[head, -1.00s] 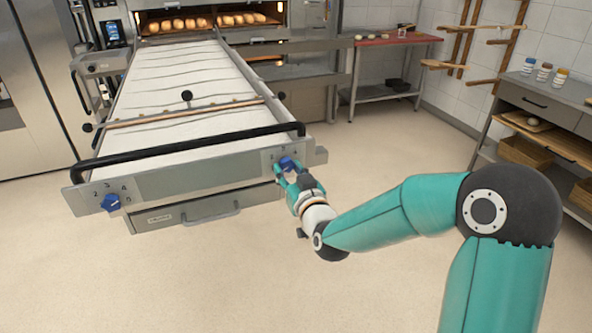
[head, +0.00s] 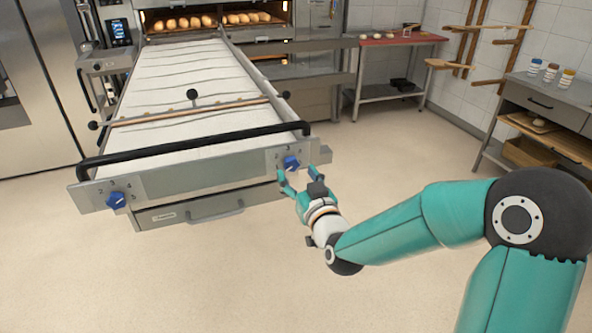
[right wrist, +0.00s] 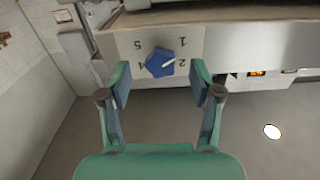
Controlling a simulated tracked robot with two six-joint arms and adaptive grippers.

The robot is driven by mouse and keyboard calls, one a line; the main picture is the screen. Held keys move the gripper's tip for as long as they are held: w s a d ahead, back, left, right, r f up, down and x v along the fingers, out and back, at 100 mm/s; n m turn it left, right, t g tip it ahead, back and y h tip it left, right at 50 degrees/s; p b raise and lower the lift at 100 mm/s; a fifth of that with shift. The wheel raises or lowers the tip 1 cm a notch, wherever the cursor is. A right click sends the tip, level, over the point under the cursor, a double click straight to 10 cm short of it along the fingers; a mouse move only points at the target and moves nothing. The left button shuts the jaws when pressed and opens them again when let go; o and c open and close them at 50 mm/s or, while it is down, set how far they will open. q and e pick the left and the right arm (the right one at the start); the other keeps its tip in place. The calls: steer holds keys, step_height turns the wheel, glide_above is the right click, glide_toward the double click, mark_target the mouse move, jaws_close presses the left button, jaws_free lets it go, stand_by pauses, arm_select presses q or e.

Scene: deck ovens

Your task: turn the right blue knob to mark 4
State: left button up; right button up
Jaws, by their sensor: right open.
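The right blue knob (head: 291,162) is on the right end of the front panel, and it also shows in the right wrist view (right wrist: 159,63). There its white pointer line points right, toward the mark 2. The marks 1, 2, 4 and 5 are readable around it and appear upside down; mark 3 does not show. My right gripper (head: 297,179) is open just in front of and below the knob, apart from it. In the right wrist view its fingers (right wrist: 160,84) stand on either side below the knob, with nothing between them. My left gripper is not in view.
A second blue knob (head: 116,200) is on the panel's left end. A black bar handle (head: 195,150) runs above the panel, and a drawer (head: 190,213) lies below it. Bread (head: 210,20) is in the oven behind. The floor around the front is clear.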

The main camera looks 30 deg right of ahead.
steer(key=v, duration=0.4)
steer(key=shift+s, duration=0.2)
steer(key=n+b, duration=1)
glide_toward(291, 166)
steer(key=b+x, duration=0.1)
steer(key=x, duration=0.9)
steer(key=shift+w, duration=0.1)
steer(key=shift+c, duration=0.2)
